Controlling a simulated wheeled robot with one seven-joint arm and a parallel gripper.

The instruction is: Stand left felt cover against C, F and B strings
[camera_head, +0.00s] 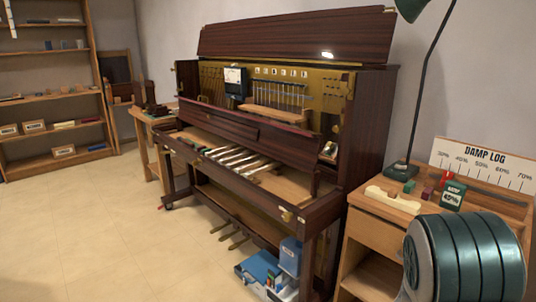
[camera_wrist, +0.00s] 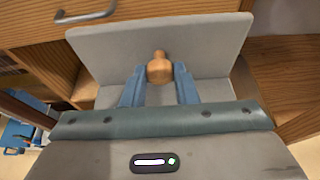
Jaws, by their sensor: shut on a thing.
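My gripper (camera_wrist: 160,75) shows in the wrist view with two blue fingers closed on a turned wooden knob (camera_wrist: 159,68). The knob stands in front of a pale grey panel (camera_wrist: 105,48), which looks like the felt cover, though I cannot tell whether it is the left one. The panel seems to have an upright part and a lower part behind the fingers. In the head view the upright piano (camera_head: 340,150) stands open, with a row of strings (camera_head: 278,93) under small labels too small to read. My gripper and the held piece do not show there.
A side cabinet (camera_head: 372,228) with a lamp (camera_head: 403,170), small blocks and a damp log board (camera_head: 483,165) stands right of the piano. A wood drawer front with a metal handle (camera_wrist: 85,16) is close in the wrist view. Blue cases (camera_head: 262,270) lie under the piano. Floor at left is clear.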

